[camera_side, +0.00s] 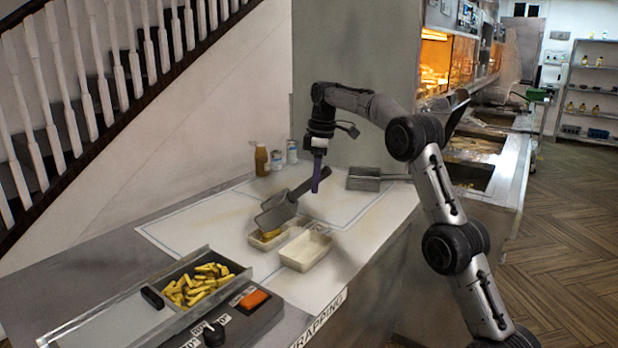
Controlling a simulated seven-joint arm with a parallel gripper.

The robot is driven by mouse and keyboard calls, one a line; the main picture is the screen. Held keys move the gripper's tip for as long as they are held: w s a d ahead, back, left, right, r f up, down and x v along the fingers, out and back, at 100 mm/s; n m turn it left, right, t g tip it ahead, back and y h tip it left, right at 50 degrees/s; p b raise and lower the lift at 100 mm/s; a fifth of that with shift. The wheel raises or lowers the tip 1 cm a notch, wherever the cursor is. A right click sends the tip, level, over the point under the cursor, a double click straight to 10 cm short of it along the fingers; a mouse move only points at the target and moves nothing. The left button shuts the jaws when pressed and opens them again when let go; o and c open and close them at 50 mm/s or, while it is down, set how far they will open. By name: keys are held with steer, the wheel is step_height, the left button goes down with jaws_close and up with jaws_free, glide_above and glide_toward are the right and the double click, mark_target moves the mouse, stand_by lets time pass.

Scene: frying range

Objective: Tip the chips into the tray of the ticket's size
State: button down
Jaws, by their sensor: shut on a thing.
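My gripper (318,184), with purple fingers, is shut on the handle of a dark grey scoop (275,214). The scoop is tilted, its head down to the left above a small pale tray (280,244). Yellow chips (267,235) show in that tray, partly hidden under the scoop. A larger pale tray (305,251) stands beside it to the right and looks empty. More chips (196,286) lie in a metal bin (172,266) at the lower left. I cannot make out a ticket with a readable size.
A brown bottle (261,160) and two pale shakers (284,156) stand at the back by the wall. A grey metal pan (363,179) sits right of my gripper. A control panel with a black knob (213,333) and orange switch (254,299) is in front.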

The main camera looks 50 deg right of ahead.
steer(key=shift+s+d+r, duration=0.15)
steer(key=shift+s+r, duration=0.25)
steer(key=shift+s, duration=0.35)
steer(key=shift+s+d+r, duration=0.15)
steer(key=shift+d+r, duration=0.05)
steer(key=s+d+f+t+y, duration=0.2)
steer(key=s+f+t+y, duration=0.1)
steer(key=f+t, duration=0.3)
steer(key=shift+s+d, duration=0.35)
steer(key=shift+s, duration=0.45)
steer(key=shift+f, duration=0.1)
